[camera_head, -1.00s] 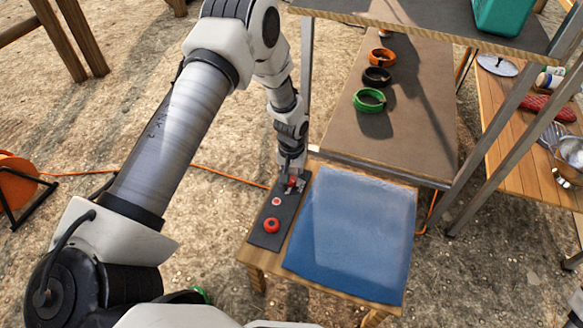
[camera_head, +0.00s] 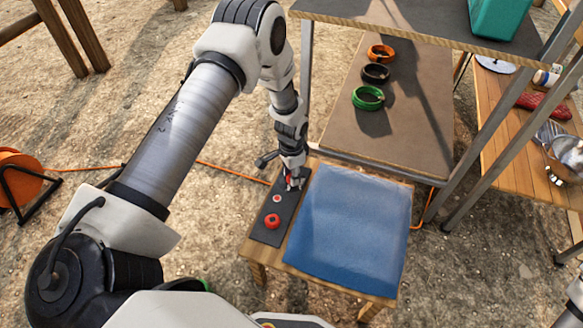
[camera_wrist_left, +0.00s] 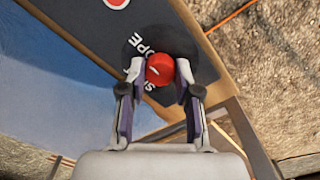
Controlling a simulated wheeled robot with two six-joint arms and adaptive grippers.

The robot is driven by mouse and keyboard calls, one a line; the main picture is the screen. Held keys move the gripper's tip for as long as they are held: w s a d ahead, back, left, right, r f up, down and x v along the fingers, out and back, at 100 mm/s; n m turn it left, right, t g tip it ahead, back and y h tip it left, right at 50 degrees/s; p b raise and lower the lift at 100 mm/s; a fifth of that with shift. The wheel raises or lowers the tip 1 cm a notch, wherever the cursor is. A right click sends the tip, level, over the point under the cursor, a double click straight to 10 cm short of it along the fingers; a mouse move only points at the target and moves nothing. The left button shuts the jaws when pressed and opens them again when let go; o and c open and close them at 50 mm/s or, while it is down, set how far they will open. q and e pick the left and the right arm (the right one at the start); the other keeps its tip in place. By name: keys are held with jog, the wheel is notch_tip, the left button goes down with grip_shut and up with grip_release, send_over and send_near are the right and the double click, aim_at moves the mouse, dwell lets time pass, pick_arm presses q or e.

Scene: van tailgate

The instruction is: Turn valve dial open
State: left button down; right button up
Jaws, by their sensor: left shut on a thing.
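The valve dial is a red round knob with a white mark (camera_wrist_left: 158,65), on a dark round patch with partly hidden white lettering, "OPE" legible. My left gripper (camera_wrist_left: 161,74) is shut on it, one finger on each side. In the head view my left gripper (camera_head: 293,183) reaches down onto the far end of a dark control panel (camera_head: 262,236). There it hides most of the dial. My right gripper is not in view.
The panel also has a small red-and-white button (camera_head: 277,198) and a larger red knob (camera_head: 272,221). A blue mat (camera_head: 350,232) covers most of the small wooden table. A shelf with orange, black and green rings (camera_head: 368,98) stands behind.

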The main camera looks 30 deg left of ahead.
pick_arm(q)
jog(key=shift+s+m, duration=0.1)
jog(key=shift+m, duration=0.5)
jog(key=c, duration=0.8)
grip_release()
jog(key=shift+f, duration=0.1)
notch_tip(320, 180, up, 12)
jog(key=shift+r, duration=0.1)
